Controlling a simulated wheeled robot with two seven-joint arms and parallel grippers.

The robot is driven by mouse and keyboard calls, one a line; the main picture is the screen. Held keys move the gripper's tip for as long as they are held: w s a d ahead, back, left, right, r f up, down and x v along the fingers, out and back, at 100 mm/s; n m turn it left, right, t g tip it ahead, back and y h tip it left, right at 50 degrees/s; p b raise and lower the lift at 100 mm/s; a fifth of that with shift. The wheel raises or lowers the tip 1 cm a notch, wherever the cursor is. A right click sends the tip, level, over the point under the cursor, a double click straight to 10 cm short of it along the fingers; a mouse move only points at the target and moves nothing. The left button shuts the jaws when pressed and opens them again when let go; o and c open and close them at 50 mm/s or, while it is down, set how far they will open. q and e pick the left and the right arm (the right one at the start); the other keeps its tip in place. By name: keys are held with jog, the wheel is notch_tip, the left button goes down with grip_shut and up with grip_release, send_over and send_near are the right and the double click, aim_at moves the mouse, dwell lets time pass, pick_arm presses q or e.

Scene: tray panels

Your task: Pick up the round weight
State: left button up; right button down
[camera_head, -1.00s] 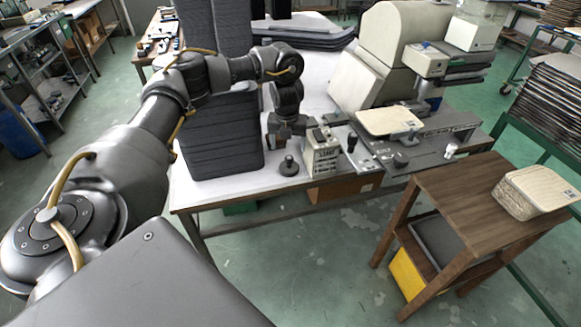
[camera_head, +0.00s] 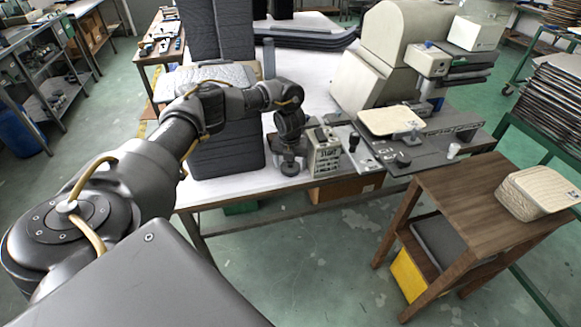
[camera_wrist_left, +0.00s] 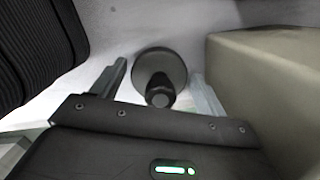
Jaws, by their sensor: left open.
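The round weight (camera_head: 290,169) is a dark disc with a knob on top. It stands near the front edge of the white table, between the dark panel stacks and a small beige control box. My left gripper (camera_head: 289,157) is just above it, pointing down, and partly hides it. In the left wrist view the weight (camera_wrist_left: 158,70) shows between my two open fingers, with its knob toward the palm. A gap shows on each side; I cannot tell how far down the fingers reach. My right gripper is not in view.
The beige control box (camera_head: 324,160) stands close on the right of the weight. Dark stacked panels (camera_head: 226,155) stand close on its left. A machine with a pale tray panel (camera_head: 391,120) is further right. A wooden stand (camera_head: 465,200) is at the front right.

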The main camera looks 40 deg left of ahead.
pick_arm(q)
jog(key=c, duration=1.1)
jog(key=shift+r, duration=0.1)
jog(key=shift+c, duration=0.3)
jog(key=shift+r, duration=0.45)
notch_tip(320, 180, up, 2)
jog(key=shift+w+b, duration=0.1)
jog(key=shift+b, duration=0.5)
jog(key=s+d+r+p, duration=0.3)
jog(key=s+d+r, duration=0.6)
jog(key=s+r, duration=0.1)
jog(key=shift+s+d, duration=0.15)
jog(key=shift+d, duration=0.25)
